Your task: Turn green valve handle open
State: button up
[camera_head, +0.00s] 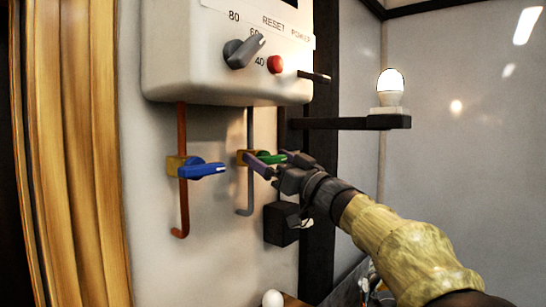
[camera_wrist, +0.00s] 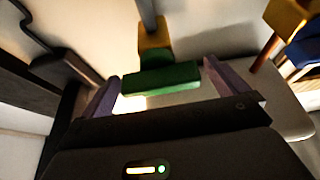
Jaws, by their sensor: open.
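The green valve handle (camera_head: 271,158) sits on a brass valve body (camera_head: 243,157) on a grey pipe below the white brewer box. In the wrist view the green handle (camera_wrist: 160,78) lies crosswise in front of its yellow body (camera_wrist: 153,36). My gripper (camera_head: 271,163) is at the handle, and its purple fingers (camera_wrist: 160,84) stand apart, one on each side of the handle's ends. The jaws are open. I cannot tell whether either finger touches the handle. My gripper partly hides the handle's right part in the head view.
A blue valve handle (camera_head: 207,170) on a copper pipe (camera_head: 182,135) is to the left. The white brewer box (camera_head: 200,60) with a grey knob (camera_head: 244,51) and red button (camera_head: 275,64) is above. A black shelf (camera_head: 340,123) holds a lit bulb (camera_head: 390,85) to the right.

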jog(key=c, duration=1)
jog(key=shift+n+g+y, duration=0.3)
jog(key=shift+n, duration=0.5)
jog(key=n+g+y, duration=0.1)
jog(key=n+g, duration=0.1)
jog(key=n, duration=0.3)
jog(key=n+g, duration=0.1)
jog(key=n, duration=0.2)
jog(key=n+g, duration=0.2)
jog(key=n, duration=0.1)
jog(key=shift+g, duration=0.3)
jog(key=n+g, duration=0.1)
jog(key=n, duration=0.2)
jog(key=n+p, duration=0.1)
jog(key=n, duration=0.1)
jog(key=shift+n+g, duration=0.4)
jog(key=n+h, duration=0.1)
jog(key=n, duration=0.1)
jog(key=n+g+p, duration=0.1)
jog(key=n, duration=0.1)
jog(key=shift+f+h, duration=0.2)
jog(key=shift+h, duration=0.2)
